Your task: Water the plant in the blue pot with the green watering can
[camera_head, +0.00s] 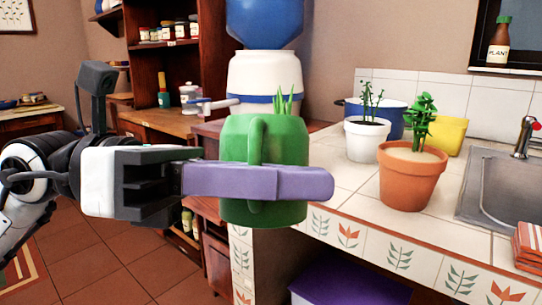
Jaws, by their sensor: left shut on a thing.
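The green watering can (290,135) is upright, in front of the counter's left end. My left gripper (322,183), with purple fingers, comes in from the left and is shut on the can, crossing its vertical handle; the exact grip is partly hidden. No spout can be made out. A blue pot (396,119) stands at the back of the counter, partly hidden behind a white pot; I cannot tell whether it holds a plant. Pointed green leaves (286,101) show above the can's rim; their pot, if any, is hidden behind the can. My right gripper is not in view.
On the tiled counter (340,204) stand a white pot (366,141) with a thin plant, an orange pot (409,183) with a leafy plant, and a yellow container (450,134). A sink (500,190) is at right. A water dispenser (264,72) stands behind the can.

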